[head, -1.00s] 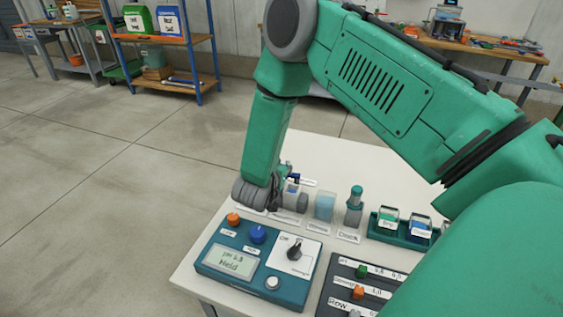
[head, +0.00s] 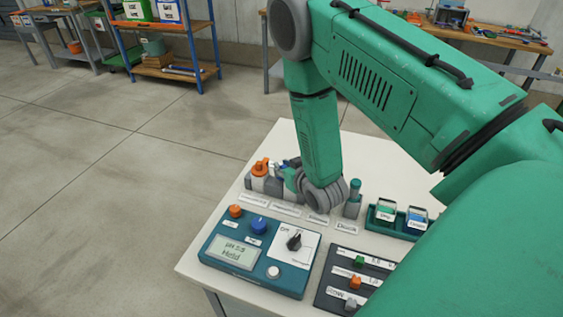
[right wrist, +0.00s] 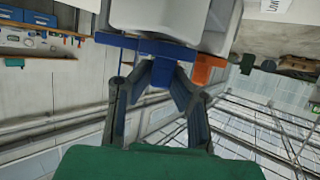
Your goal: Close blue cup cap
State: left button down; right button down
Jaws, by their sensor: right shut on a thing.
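The blue cap (right wrist: 150,46) shows in the right wrist view as a blue piece across the end of a pale grey cup (right wrist: 157,18). My right gripper (right wrist: 164,72) is shut on the blue cap's narrow part, with its fingertips close together. In the head view my right gripper (head: 291,178) is at the row of cups behind the control box, reaching in from the right. Blue shows beside it there, but my wrist hides much of the cup. I cannot tell how far the cap is closed. My left gripper is not in view.
An orange cap (head: 260,167) stands left of the gripper; orange also shows in the wrist view (right wrist: 207,68). A teal-topped grey piece (head: 353,198) stands to the right. The control box (head: 257,252) is in front, and a green tray (head: 396,221) is at the right.

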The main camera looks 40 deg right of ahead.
jog(key=shift+s+n+y, duration=0.2)
jog(key=shift+n+y, duration=0.2)
jog(key=c, duration=1.5)
grip_release()
jog(key=v, duration=1.1)
jog(key=shift+s, duration=0.45)
